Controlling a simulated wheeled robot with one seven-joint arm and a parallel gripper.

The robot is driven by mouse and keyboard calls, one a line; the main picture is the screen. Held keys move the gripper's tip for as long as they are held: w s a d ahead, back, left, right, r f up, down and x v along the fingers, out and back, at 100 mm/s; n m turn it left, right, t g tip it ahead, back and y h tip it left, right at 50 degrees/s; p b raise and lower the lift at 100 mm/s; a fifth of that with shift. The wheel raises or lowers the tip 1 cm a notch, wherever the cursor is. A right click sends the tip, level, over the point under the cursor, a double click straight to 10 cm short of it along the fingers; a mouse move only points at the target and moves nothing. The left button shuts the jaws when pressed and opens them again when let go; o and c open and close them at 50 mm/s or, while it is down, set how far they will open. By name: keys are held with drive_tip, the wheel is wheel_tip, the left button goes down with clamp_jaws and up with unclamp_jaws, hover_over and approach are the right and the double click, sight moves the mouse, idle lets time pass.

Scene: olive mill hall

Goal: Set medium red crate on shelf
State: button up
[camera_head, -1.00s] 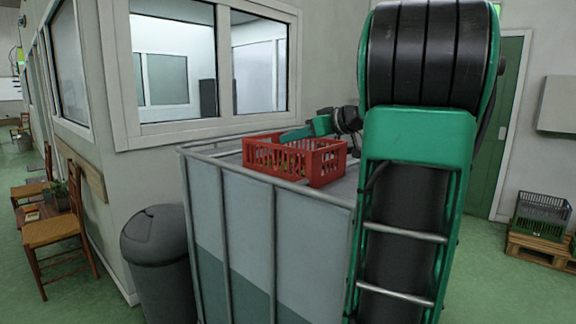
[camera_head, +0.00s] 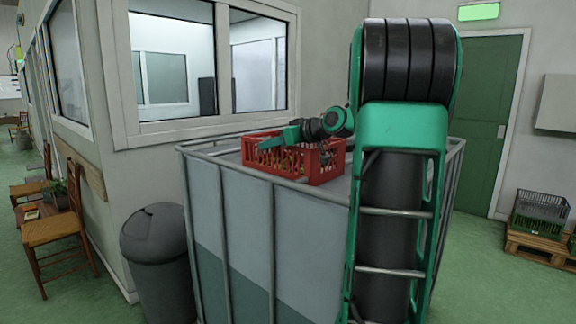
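The red crate (camera_head: 290,168) sits on top of a tall white container in a grey tube frame. Green items show through and inside the crate. My gripper (camera_head: 272,144) is at the crate's far side, its green part reaching over the rim, with my wrist behind the crate's right end. The fingertips are too small and partly hidden to tell whether they are apart or closed on the crate. No shelf can be made out for certain.
The caged container (camera_head: 240,230) fills the middle. A grey bin (camera_head: 158,262) stands left of it, against the windowed wall. Wooden chairs (camera_head: 52,232) stand further left. Stacked crates (camera_head: 540,214) rest on a pallet (camera_head: 540,247) at the right. A green door (camera_head: 492,120) is behind.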

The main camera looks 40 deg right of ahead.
clamp_jaws()
idle(1.4)
